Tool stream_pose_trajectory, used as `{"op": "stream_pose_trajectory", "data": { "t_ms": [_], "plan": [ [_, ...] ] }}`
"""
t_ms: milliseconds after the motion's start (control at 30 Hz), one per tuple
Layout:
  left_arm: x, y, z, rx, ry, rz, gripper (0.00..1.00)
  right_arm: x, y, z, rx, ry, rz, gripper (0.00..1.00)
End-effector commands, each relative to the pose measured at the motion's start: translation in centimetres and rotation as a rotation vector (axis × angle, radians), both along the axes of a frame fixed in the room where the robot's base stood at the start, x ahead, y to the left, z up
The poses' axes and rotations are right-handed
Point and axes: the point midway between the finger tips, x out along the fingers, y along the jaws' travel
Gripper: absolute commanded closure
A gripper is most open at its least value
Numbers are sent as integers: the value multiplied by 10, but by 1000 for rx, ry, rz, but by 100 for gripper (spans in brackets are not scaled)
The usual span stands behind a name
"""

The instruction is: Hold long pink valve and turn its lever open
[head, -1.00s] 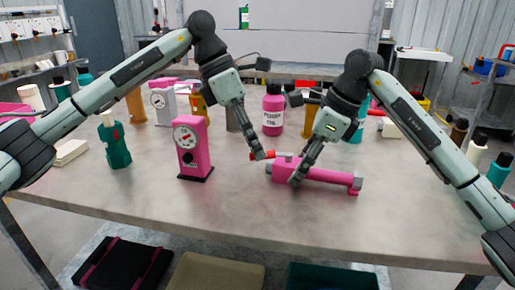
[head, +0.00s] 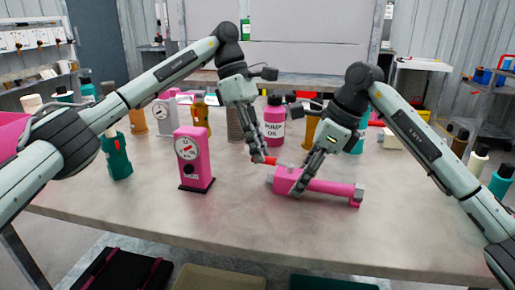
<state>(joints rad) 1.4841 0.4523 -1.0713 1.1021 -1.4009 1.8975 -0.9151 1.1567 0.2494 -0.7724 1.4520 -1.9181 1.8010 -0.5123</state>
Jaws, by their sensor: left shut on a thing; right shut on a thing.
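The long pink valve (head: 328,187) lies on the table with grey ends, its long body running to the right. My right gripper (head: 297,188) is shut on the valve's body near its left part. The red lever (head: 270,160) sticks out at the valve's upper left. My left gripper (head: 262,158) is shut at the lever's red end; its fingers hide part of the lever. The lever's joint with the valve is partly hidden between the grippers.
A pink gauge unit (head: 193,160) stands to the left. A pink pump oil bottle (head: 274,122) stands behind the grippers. Teal bottles (head: 116,153) and other gauges stand further left. The table's front (head: 260,225) is clear.

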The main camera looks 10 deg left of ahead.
Motion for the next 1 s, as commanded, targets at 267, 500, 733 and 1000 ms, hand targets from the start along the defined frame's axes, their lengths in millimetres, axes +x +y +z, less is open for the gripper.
{"op": "stream_pose_trajectory", "data": {
  "t_ms": [267,500,733,1000],
  "plan": [
    [0,1,0,2,-2,-1,100,-1,0,0,-2,1,5,100],
    [0,0,0,1,-2,1,64,-1,0,0,-2,2,4,100],
    [0,0,0,0,-1,0,64,-1,0,0,-1,1,3,100],
    [8,11,29,-1,-3,4,64,0,0,0,-1,1,3,100]
  ]
}}
